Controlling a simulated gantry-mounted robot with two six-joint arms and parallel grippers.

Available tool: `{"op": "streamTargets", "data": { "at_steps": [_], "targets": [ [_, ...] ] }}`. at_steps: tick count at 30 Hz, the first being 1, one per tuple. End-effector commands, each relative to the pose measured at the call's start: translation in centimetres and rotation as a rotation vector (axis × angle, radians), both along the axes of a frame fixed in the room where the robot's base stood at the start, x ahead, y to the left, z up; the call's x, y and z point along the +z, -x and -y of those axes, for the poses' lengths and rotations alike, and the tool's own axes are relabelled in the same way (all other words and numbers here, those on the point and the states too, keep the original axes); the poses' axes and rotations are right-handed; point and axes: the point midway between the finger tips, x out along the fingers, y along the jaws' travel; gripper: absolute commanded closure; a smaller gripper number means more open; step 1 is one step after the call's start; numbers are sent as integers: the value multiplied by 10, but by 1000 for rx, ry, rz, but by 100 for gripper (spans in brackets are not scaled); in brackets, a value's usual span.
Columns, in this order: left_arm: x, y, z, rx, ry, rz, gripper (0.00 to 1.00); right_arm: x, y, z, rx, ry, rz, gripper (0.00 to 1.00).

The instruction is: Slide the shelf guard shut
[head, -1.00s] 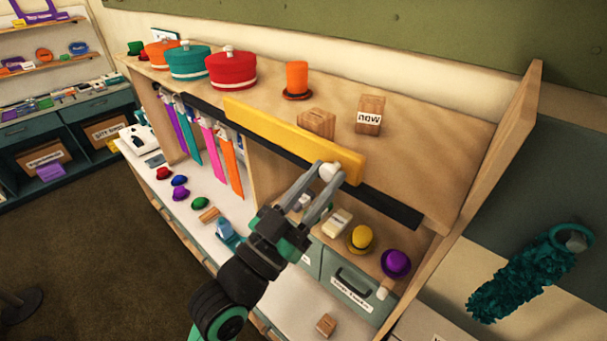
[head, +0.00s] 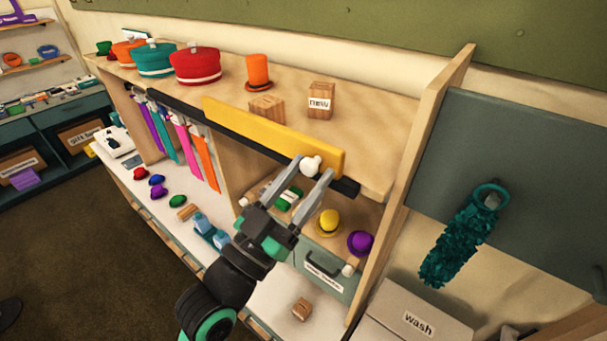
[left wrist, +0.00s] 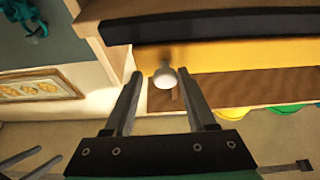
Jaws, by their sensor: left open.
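The shelf guard is a long yellow panel (head: 265,132) on a black rail (head: 180,103) along the shelf unit's front. Its right end is close to the rail's right end. A round white knob (head: 311,164) sticks out near the guard's right end; it also shows in the left wrist view (left wrist: 165,76). My left gripper (head: 313,172) is open, with one finger on each side of the knob. In the left wrist view, the knob is between the fingertips (left wrist: 160,84), with visible gaps beside it. My right gripper is not in the head view.
Hat boxes (head: 195,65), an orange hat (head: 258,72) and wooden blocks (head: 321,100) stand on the top shelf. Yellow (head: 328,222) and purple (head: 360,242) hats sit below. A side panel (head: 415,170) bounds the unit at right; a teal duster (head: 463,235) hangs beyond it.

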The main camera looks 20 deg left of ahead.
Motion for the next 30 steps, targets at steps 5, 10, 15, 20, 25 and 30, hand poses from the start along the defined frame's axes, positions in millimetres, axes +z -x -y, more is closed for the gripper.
{"op": "streamTargets", "data": {
  "at_steps": [5,10,15,20,25,30],
  "targets": [
    [0,0,-1,4,-1,0,34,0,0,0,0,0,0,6],
    [-1,1,-2,5,-1,0,34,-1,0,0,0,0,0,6],
    [-11,19,-6,6,-1,-1,34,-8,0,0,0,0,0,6],
    [-28,53,-14,6,-1,-2,34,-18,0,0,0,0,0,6],
    [-41,86,-21,5,0,-1,34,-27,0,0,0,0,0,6],
    [-45,103,-24,4,-1,0,34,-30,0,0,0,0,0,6]
  ]
}}
